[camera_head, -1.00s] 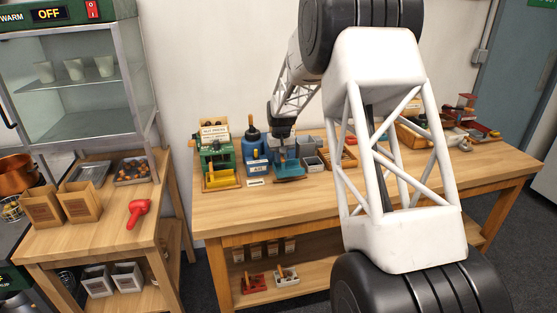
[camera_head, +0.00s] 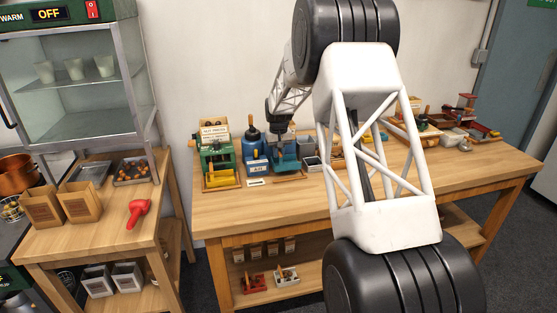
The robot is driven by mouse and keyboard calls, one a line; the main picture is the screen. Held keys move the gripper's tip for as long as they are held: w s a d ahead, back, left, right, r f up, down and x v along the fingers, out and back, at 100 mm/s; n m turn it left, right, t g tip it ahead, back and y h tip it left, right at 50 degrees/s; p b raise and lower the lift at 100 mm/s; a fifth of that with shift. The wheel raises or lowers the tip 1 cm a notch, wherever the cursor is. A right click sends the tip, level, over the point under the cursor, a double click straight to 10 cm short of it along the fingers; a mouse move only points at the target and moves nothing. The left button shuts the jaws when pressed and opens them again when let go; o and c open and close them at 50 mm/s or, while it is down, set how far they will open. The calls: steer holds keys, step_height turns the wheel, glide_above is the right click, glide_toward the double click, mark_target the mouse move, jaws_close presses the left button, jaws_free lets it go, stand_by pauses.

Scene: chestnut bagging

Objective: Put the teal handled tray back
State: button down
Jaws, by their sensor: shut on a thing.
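The teal handled tray (camera_head: 285,160) is at the back left of the long workbench, just right of a blue machine (camera_head: 255,147). My gripper (camera_head: 283,142) is above the tray and shut on it, seemingly at its handle. The fingertips and handle are small and partly hidden by the wrist. I cannot tell whether the tray rests on what is under it or hangs just above it.
A green machine (camera_head: 218,157) with a yellow part stands left of the blue one. A small grey container (camera_head: 313,164) is close on the right. My arm hides part of the bench's right half. The bench's front left (camera_head: 240,208) is clear.

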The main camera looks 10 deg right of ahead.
steer(key=shift+f, duration=1.65)
steer(key=c, duration=1.1)
jaws_free()
steer(key=shift+f, duration=0.1)
step_height(320, 180, up, 12)
steer(key=shift+r, duration=0.15)
